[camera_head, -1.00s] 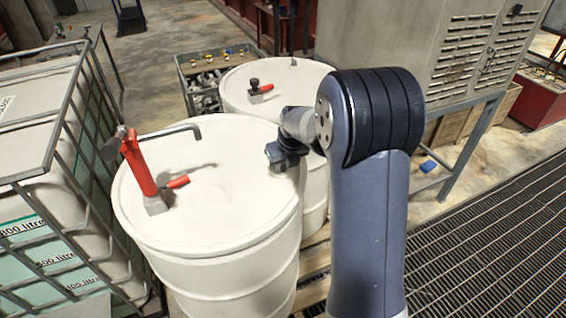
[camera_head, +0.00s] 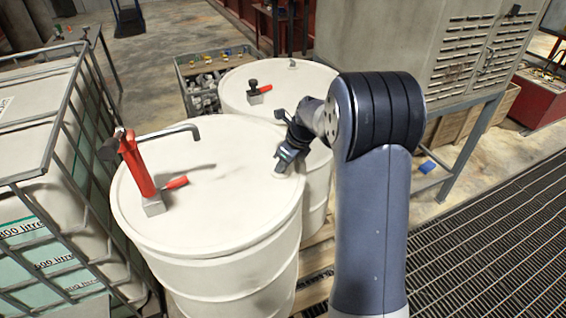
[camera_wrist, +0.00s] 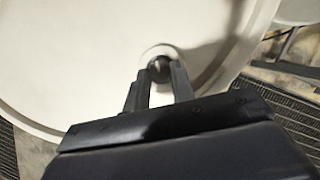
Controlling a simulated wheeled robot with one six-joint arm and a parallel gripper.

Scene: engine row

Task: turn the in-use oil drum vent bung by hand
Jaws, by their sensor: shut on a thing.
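The in-use oil drum (camera_head: 225,220) is the near white drum, with a red hand pump (camera_head: 138,165) standing on its lid at the left. My gripper (camera_head: 283,165) is at the right edge of this lid, pointing down. In the wrist view, my gripper (camera_wrist: 161,75) has its two fingers close around a small dark knob, the vent bung (camera_wrist: 158,69), which sits in a pale round seat near the drum's rim. The bung is mostly hidden by the fingers. The drum lid (camera_wrist: 70,60) also fills much of the wrist view.
A second white drum (camera_head: 235,93) with a dark and red fitting stands just behind. A caged container (camera_head: 45,130) is at the left. A grey cabinet (camera_head: 410,45) stands at the back right. Floor grating (camera_head: 490,225) lies at the right.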

